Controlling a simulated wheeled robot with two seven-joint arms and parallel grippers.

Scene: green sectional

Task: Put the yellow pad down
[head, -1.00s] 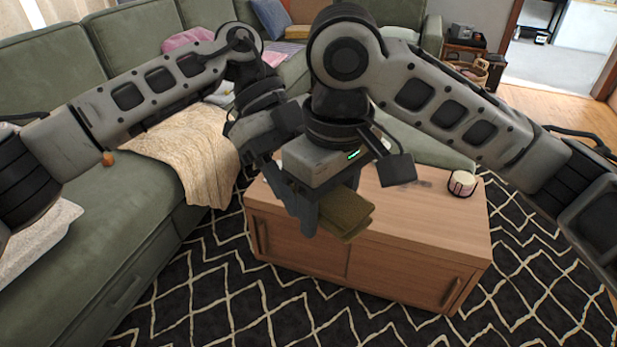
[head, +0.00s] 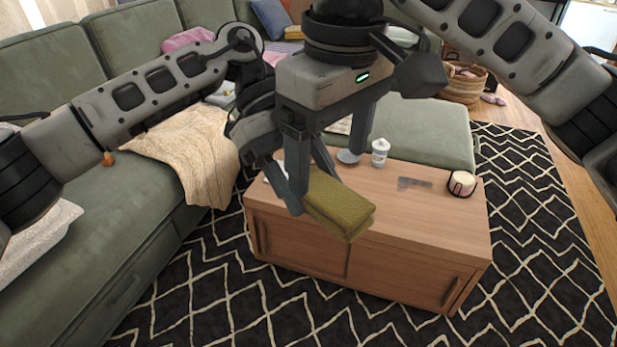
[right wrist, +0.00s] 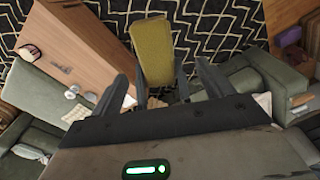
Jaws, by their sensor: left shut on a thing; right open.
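The yellow pad (head: 343,208), a folded olive-yellow cloth-like block, is held in the air by one end at the near side of the low wooden table. My left gripper (head: 307,180), the lower one, is shut on the pad's left end; my right gripper partly hides this grip. My right gripper (head: 328,170) is open, its fingers spread apart above the pad. In the right wrist view the pad (right wrist: 153,50) shows beyond the open fingers, over the rug beside the table edge, apart from the tabletop.
A green sofa (head: 60,265) lies left, with a draped cream blanket (head: 195,150). A patterned rug (head: 200,310) surrounds the table.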

